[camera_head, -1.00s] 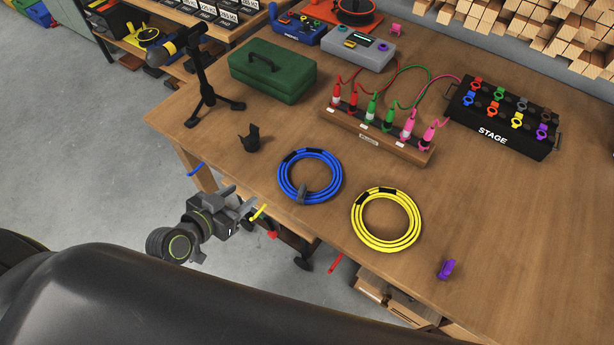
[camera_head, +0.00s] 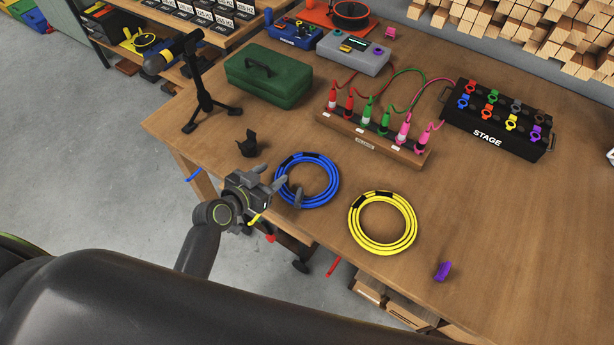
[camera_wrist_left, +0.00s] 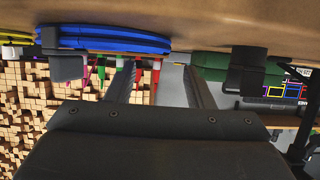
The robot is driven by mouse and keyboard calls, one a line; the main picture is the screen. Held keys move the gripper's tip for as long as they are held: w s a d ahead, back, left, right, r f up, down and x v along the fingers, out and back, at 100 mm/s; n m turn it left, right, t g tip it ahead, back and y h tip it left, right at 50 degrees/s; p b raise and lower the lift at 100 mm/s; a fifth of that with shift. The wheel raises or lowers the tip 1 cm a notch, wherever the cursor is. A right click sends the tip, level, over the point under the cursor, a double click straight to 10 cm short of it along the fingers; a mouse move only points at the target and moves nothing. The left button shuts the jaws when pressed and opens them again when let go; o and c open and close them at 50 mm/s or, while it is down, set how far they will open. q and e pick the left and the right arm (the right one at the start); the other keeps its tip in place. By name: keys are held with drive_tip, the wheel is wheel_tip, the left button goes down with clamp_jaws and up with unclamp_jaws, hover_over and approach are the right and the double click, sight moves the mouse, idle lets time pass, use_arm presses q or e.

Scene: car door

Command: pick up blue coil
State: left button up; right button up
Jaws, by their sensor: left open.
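In the left wrist view, which looks upside down, the blue coil (camera_wrist_left: 105,42) shows at the upper left, beyond the open fingers of the gripper (camera_wrist_left: 160,88). My right gripper does not show.
A yellow coil (camera_head: 410,238) lies to the right. A small black holder (camera_head: 247,147) stands behind the gripper, near the tripod stand (camera_head: 205,100). Behind are a green case (camera_head: 268,78), a rack of coloured plugs (camera_head: 372,142) and the black stage box (camera_head: 490,125).

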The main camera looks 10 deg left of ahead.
sight(285, 164)
use_arm(q)
drive_tip(key=x, duration=0.5)
drive_tip(key=shift+w+d+f, duration=0.1)
drive_tip(key=shift+w+f, duration=0.05)
drive_tip(key=shift+w, duration=0.15)
clamp_jaws()
